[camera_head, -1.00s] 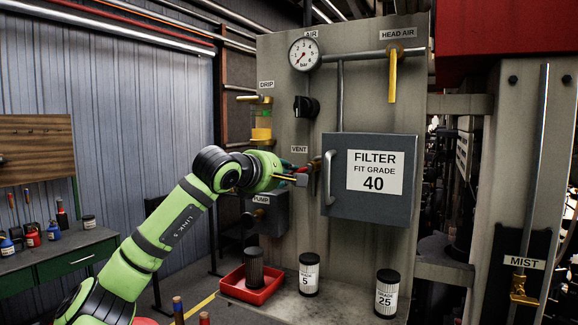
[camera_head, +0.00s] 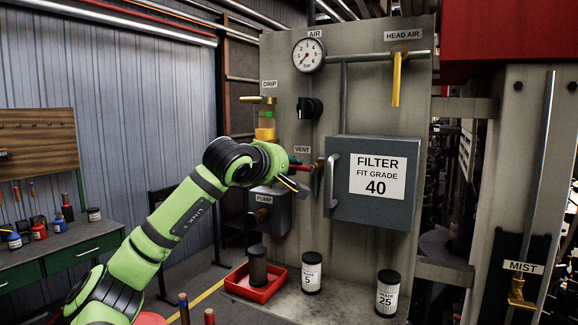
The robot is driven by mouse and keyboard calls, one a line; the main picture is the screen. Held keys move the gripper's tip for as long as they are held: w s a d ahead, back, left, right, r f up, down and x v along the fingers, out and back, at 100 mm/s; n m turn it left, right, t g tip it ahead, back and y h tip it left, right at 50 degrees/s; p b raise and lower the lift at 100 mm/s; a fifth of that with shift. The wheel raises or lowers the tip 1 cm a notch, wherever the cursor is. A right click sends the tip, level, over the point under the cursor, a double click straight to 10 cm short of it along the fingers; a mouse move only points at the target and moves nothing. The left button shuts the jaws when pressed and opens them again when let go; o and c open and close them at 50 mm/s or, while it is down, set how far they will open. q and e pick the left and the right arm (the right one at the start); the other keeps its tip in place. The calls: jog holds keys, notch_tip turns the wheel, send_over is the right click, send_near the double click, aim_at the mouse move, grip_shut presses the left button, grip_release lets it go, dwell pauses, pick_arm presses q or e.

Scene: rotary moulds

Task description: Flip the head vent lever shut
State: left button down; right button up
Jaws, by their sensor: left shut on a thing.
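The vent lever (camera_head: 295,161) shows as a small red piece under the VENT label (camera_head: 302,149), left of the grey filter box. Most of it is hidden behind my green left wrist and gripper, so its exact angle cannot be told. My left gripper (camera_head: 301,180) is at the lever, its fingers small and partly hidden, and it is shut on the lever. A brass fitting (camera_head: 318,166) shows just to the right. My right gripper is not in view.
The filter box (camera_head: 345,208) with its handle (camera_head: 331,181) stands close right of my gripper. The pump box (camera_head: 272,213) is below. A drip cup (camera_head: 265,127) hangs above. A red tray (camera_head: 240,287) and filter cartridges (camera_head: 311,274) stand on the ledge.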

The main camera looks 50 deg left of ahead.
pick_arm(q)
jog(key=c, duration=1.1)
grip_release()
jog(key=shift+c, duration=0.2)
jog(key=shift+s, duration=0.1)
jog(key=v, duration=1.1)
jog(key=shift+s+d, duration=0.2)
jog(key=shift+s, duration=0.15)
jog(key=shift+r, duration=0.15)
